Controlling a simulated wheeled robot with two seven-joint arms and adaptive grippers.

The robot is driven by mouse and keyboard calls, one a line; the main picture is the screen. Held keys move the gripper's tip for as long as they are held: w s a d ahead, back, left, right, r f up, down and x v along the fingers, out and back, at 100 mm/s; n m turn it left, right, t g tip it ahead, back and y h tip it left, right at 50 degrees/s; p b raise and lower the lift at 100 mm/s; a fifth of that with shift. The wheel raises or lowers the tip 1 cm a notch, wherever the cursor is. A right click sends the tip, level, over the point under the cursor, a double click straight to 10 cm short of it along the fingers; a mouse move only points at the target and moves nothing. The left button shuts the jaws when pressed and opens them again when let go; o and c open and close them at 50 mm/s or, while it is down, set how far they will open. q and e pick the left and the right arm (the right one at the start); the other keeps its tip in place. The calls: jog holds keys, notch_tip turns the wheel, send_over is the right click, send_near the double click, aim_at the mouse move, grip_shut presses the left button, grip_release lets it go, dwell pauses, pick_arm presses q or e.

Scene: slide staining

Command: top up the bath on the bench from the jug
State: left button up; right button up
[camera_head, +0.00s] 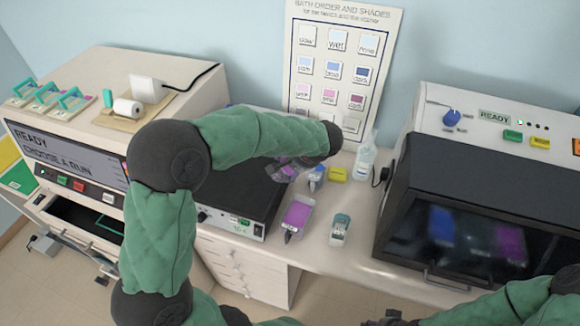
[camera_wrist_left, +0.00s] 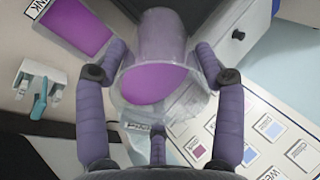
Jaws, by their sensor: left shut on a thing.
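A clear jug (camera_wrist_left: 165,40) with purple liquid is held between the fingers of my left gripper (camera_wrist_left: 150,75) in the left wrist view. In the head view the jug (camera_head: 284,168) is small and partly hidden by my left forearm, above the back of the bench; its tilt is hard to judge. A bath (camera_head: 297,216) with purple liquid stands on the bench, in front and to the right of the jug. It also shows in the left wrist view (camera_wrist_left: 78,27), apart from the jug. My right gripper (camera_head: 388,318) is at the bottom edge, its fingers unclear.
A white-and-teal clip-like item (camera_head: 340,229) stands right of the bath. A yellow block (camera_head: 337,174), a blue-topped item (camera_head: 316,178) and a clear bottle (camera_head: 365,160) stand behind. A black-topped machine (camera_head: 250,190) is left, a dark-hooded machine (camera_head: 470,200) right. A chart (camera_head: 340,65) leans behind.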

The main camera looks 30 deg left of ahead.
pick_arm(q)
jog(key=shift+y+b, duration=0.3)
jog(key=shift+b, duration=0.5)
jog(key=shift+t+y+b, duration=0.4)
jog(key=shift+y+b, duration=0.9)
jog(key=shift+b, duration=1.3)
dwell(1.4)
jog(key=shift+f, duration=0.1)
dwell(0.5)
jog(key=shift+d+b, duration=0.1)
jog(key=shift+b, duration=0.4)
jog(key=shift+s+d+f+t+y+b, duration=0.1)
jog(key=shift+f+t+y+b, duration=0.25)
jog(key=shift+y+b, duration=1.1)
dwell(0.7)
